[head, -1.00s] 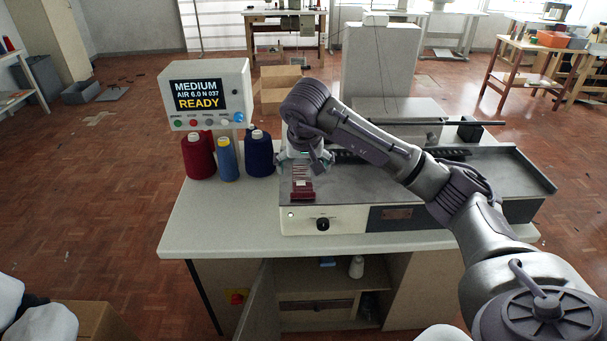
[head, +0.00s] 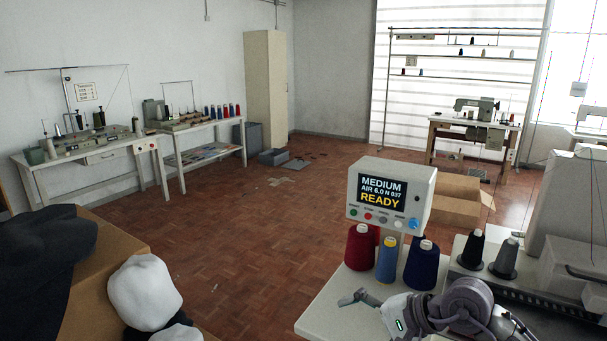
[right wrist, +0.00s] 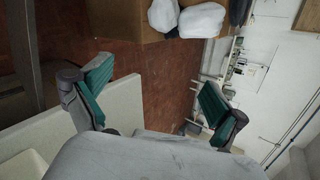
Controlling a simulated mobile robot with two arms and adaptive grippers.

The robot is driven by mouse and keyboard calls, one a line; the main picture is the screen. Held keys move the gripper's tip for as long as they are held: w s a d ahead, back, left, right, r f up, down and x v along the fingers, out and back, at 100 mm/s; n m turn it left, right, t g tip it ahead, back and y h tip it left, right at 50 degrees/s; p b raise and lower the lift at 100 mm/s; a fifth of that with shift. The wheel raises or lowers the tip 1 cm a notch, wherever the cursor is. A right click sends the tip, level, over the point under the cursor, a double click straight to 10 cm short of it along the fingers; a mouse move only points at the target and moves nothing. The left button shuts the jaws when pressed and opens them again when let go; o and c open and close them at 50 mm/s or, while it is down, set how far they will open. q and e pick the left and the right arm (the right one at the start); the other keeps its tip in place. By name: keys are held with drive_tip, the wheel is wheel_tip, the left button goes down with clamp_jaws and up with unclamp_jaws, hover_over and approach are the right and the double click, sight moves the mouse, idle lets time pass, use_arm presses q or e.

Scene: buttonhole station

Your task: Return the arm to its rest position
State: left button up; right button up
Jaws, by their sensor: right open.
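My right arm (head: 468,305) is at the bottom right of the head view, folded over the table. Its gripper (head: 357,298) points left above the pale table top (head: 325,310), in front of the thread cones. In the right wrist view the two green-padded fingers of my right gripper (right wrist: 155,92) stand wide apart with nothing between them. My left gripper is in neither view.
A control box (head: 392,195) reading READY stands on the table behind red (head: 360,247), blue (head: 387,260) and navy (head: 421,265) cones. White bundles (head: 145,290) lie on a cardboard box (head: 92,285) at left. Open floor (head: 230,240) lies between.

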drive_tip(key=s+a+r+m+t+y, duration=0.45)
drive_tip(key=a+r+m+y, duration=0.25)
drive_tip(key=r+m+y, duration=0.35)
drive_tip(key=w+d+m+t+h, duration=0.1)
drive_tip(key=d+m+t+h, duration=0.55)
drive_tip(key=m, duration=0.65)
drive_tip(key=w+d+m+t+h, duration=0.1)
drive_tip(key=d+m+t+h, duration=0.5)
drive_tip(key=m, duration=0.7)
drive_tip(key=s+d+f+m+g+h, duration=0.2)
drive_tip(key=d+f+m+g+h, duration=0.25)
drive_tip(key=f+m+h, duration=0.65)
drive_tip(key=s+d+f+m+g+y, duration=0.25)
drive_tip(key=s+f+m+g, duration=0.55)
drive_tip(key=f, duration=0.4)
drive_tip(key=s+a+f+m+g+y, duration=0.1)
drive_tip(key=s+f+m+g, duration=0.2)
drive_tip(key=s, duration=0.5)
drive_tip(key=s+a+f+m+g, duration=0.1)
drive_tip(key=s+f+m+g, duration=0.25)
drive_tip(key=s, duration=0.45)
wheel_tip(320, 180, down, 26)
drive_tip(key=n, duration=0.1)
drive_tip(key=s+d+f+g, duration=0.1)
drive_tip(key=s+d+f, duration=0.1)
drive_tip(key=s+f, duration=1.4)
drive_tip(key=shift+s+d+f+g, duration=0.3)
drive_tip(key=shift+s+f, duration=0.1)
drive_tip(key=shift+s, duration=0.3)
